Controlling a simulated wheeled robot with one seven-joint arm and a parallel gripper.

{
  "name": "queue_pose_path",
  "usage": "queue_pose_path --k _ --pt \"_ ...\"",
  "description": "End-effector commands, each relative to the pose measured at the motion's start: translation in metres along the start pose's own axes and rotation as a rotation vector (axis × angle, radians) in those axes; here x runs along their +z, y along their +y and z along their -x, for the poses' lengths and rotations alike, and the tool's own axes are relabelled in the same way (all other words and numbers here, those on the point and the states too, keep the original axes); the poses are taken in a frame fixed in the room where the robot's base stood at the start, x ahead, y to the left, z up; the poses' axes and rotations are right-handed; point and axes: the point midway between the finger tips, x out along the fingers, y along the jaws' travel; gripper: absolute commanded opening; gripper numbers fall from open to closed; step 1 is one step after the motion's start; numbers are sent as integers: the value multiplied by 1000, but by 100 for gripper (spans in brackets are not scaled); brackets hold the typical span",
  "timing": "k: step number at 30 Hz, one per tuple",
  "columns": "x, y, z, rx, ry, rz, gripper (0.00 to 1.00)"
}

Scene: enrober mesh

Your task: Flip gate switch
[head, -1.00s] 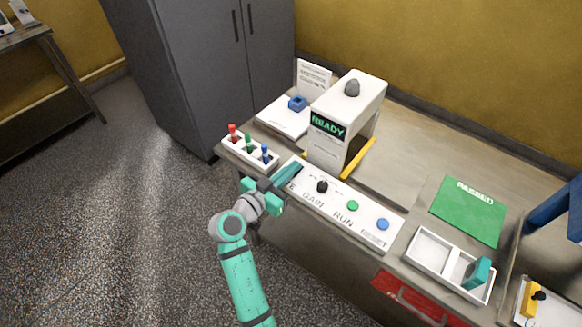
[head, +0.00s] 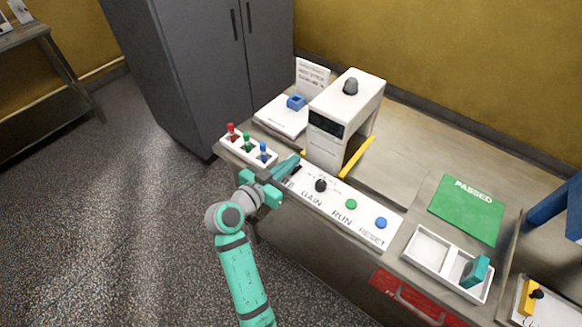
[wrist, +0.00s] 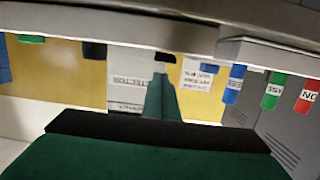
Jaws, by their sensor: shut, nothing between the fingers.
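The white control panel (head: 333,204) lies along the bench's front edge, with a black GAIN knob (head: 320,185), a green RUN button (head: 351,204) and a blue RESET button (head: 381,223). My gripper (head: 295,160) is shut and empty over the panel's left end, covering most of the label there. The gate switch is mostly hidden behind the fingers in the head view. In the upside-down wrist view, a small black piece (wrist: 165,57), probably the switch, shows at my fingertips (wrist: 161,78); contact cannot be told. The white detector's display (head: 326,124) is dark.
A rack (head: 240,157) with red, green and blue test pieces stands just left of my gripper. A yellow bar (head: 357,157) lies beside the detector (head: 349,100). A two-part white tray (head: 425,262) and a green PASSED mat (head: 466,209) are at right.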

Motion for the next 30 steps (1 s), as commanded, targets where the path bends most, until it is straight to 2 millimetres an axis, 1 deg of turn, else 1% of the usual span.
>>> queue_pose_path --k 1,3,4,6,12,15,18,23,30 --pt "-11 0 0 -1 2 -7 0" --pt "-23 0 4 -2 2 -5 0" --pt "-22 -1 13 -4 0 -2 0" --pt "-24 -1 28 -4 0 -1 0" --pt "-32 0 66 -2 0 -2 0" --pt "-35 0 81 0 0 -2 0" --pt "-36 0 91 0 -1 -1 0" --pt "-38 0 99 1 0 -1 0" --pt "-38 1 99 2 -1 -1 0"
